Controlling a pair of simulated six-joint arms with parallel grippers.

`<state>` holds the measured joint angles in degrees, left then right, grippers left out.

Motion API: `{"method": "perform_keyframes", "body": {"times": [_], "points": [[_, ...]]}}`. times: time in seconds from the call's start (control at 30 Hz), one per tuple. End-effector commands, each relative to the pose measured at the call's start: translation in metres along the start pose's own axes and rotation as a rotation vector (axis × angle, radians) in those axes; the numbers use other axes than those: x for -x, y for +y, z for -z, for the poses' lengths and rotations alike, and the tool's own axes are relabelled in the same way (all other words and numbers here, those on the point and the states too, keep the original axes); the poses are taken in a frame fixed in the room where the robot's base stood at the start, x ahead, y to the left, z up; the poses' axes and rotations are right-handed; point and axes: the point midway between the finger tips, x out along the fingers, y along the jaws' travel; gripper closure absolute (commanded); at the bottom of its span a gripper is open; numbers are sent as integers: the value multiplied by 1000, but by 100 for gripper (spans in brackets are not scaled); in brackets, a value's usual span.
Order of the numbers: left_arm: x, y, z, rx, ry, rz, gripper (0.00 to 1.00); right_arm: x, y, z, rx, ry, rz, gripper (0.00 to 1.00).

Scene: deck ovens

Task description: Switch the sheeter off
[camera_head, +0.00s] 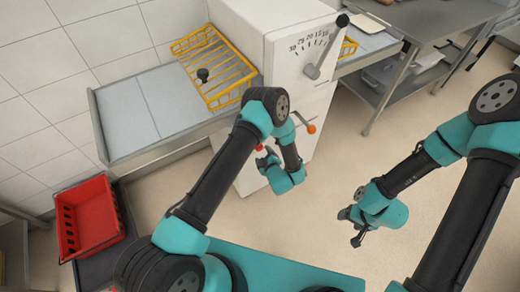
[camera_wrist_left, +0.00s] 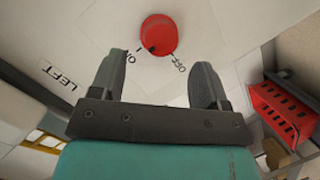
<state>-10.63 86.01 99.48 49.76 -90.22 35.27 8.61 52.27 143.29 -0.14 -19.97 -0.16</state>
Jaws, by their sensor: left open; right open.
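The sheeter (camera_head: 290,75) is a tall white machine at top centre in the head view. Its red rotary switch (camera_wrist_left: 158,34) shows in the left wrist view, on a white panel marked ON and OFF. A dark mark on the switch's rim lies nearer the ON label. In the head view a bit of the red switch (camera_head: 259,147) shows beside my left gripper (camera_head: 266,160). That gripper is open and empty; in the left wrist view its fingers (camera_wrist_left: 160,78) stand apart, short of the switch. My right gripper (camera_head: 350,226) is open and empty over the floor.
An orange-knobbed lever (camera_head: 311,128) sticks out right of my left gripper. A black-knobbed lever (camera_head: 327,45) crosses a numbered scale. A red crate (camera_head: 88,215) stands lower left. Floor around my right gripper is clear.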

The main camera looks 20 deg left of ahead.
Motion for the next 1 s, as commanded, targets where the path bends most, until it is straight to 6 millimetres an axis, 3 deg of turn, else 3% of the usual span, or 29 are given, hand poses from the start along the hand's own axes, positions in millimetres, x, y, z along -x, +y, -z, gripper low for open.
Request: {"method": "perform_keyframes", "body": {"times": [0.3, 0.7, 1.0], "points": [[-45, -1, 0, 1, 1, 2, 31, 0, 0, 0, 0, 0, 0, 33], [-52, 0, 0, 0, -1, -1, 31, 0, 0, 0, 0, 0, 0, 33], [-52, 0, 0, 0, -1, 0, 59, 0, 0, 0, 0, 0, 0, 33]]}}
